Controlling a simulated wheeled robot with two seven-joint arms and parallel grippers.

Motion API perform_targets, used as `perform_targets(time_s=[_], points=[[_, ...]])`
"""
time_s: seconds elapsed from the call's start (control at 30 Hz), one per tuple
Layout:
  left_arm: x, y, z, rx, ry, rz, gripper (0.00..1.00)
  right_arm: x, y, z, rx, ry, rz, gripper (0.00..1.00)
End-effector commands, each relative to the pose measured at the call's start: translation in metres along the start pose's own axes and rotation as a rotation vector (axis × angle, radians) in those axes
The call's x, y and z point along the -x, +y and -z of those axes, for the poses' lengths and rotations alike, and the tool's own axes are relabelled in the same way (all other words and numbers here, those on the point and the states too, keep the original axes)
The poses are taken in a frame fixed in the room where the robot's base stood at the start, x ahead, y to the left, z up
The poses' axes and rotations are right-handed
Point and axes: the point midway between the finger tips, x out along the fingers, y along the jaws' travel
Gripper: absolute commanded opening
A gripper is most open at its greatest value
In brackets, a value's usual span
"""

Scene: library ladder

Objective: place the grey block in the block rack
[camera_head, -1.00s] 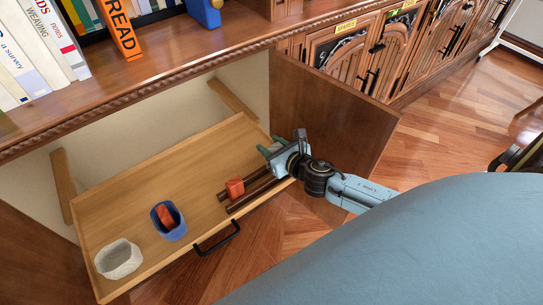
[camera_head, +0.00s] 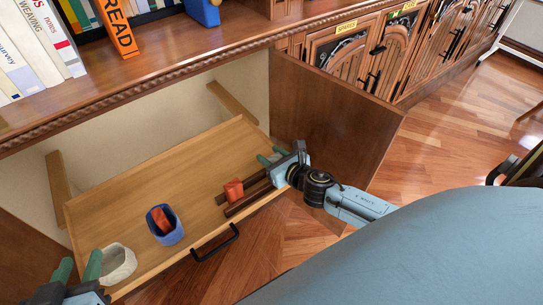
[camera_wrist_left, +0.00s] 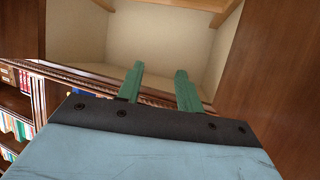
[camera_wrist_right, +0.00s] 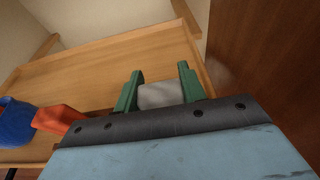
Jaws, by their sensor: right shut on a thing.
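The grey block (camera_wrist_right: 160,95) is held between the green fingers of my right gripper (camera_wrist_right: 158,88), which is shut on it. In the head view my right gripper (camera_head: 272,158) is over the right end of the drawer, just beyond the dark brown rails that look like the block rack (camera_head: 238,207). A red block (camera_head: 233,190) sits at the rails; it also shows in the right wrist view (camera_wrist_right: 58,118). My left gripper (camera_head: 78,268) is open and empty at the lower left, by the drawer's left end.
The open wooden drawer (camera_head: 150,185) has a black handle (camera_head: 216,243). A blue cup (camera_head: 178,235) with a red-orange piece inside and a whitish bowl (camera_head: 118,265) stand in it. An open cabinet door (camera_head: 330,115) is close to my right gripper. The drawer's middle is clear.

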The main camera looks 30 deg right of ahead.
Motion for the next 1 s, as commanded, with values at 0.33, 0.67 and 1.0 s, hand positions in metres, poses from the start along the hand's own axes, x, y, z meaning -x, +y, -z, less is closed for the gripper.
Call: perform_targets(time_s=[0.33, 0.67, 1.0], points=[[-0.001, 0.002, 0.007, 0.000, 0.049, -0.004, 0.36, -0.001, 0.000, 0.003, -0.001, 0.000, 0.000, 0.18], [-0.001, 0.003, 0.010, 0.001, 0.064, -0.007, 0.36, -0.001, 0.000, 0.003, -0.001, 0.000, 0.000, 0.62], [0.000, 0.001, 0.008, 0.000, 0.038, -0.003, 0.36, 0.000, 0.000, 0.000, 0.000, 0.000, 0.000, 0.62]])
